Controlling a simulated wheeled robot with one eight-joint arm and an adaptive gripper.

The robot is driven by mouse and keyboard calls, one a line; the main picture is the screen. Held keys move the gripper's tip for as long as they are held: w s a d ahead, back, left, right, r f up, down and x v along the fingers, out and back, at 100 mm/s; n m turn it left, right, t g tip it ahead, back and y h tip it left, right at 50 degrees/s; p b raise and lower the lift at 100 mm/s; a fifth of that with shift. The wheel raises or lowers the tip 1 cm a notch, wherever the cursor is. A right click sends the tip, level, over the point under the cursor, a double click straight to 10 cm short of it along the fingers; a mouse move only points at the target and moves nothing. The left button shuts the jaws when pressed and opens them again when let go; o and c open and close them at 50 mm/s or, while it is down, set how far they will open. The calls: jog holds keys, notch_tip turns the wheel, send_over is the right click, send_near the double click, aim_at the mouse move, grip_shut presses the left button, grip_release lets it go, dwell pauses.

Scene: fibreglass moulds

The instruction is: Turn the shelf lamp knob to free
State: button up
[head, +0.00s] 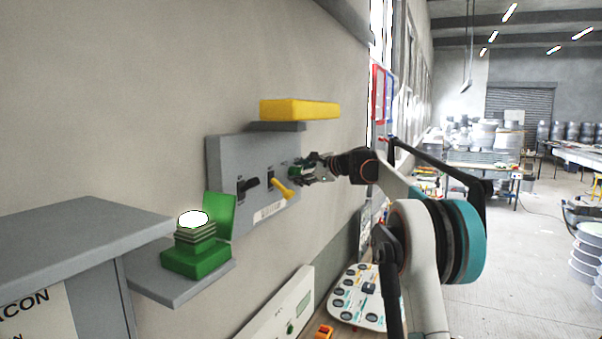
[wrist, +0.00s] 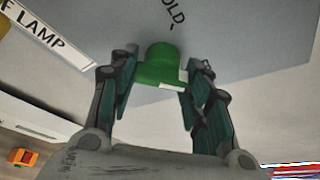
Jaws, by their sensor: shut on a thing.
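A grey panel (head: 225,165) is fixed to the wall and bears a black knob (head: 249,184), a yellow knob (head: 283,188) and a green knob (head: 295,171). My gripper (head: 312,170) is at the green knob, at the panel's right end. In the wrist view, the green knob (wrist: 160,62) sits between my two fingers, and my gripper is shut on it. The knob has a white mark on its near edge. Lettering ending in "OLD" shows beside it.
A green lamp (head: 196,260) with a lit white top stands on a small grey shelf (head: 180,288) at the lower left. A yellow block (head: 300,109) is on a ledge above the panel. A white board with round dials (head: 362,296) is below. Open floor lies to the right.

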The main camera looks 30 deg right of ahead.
dwell(0.4)
jog(key=o, duration=1.1)
jog(key=v, duration=1.2)
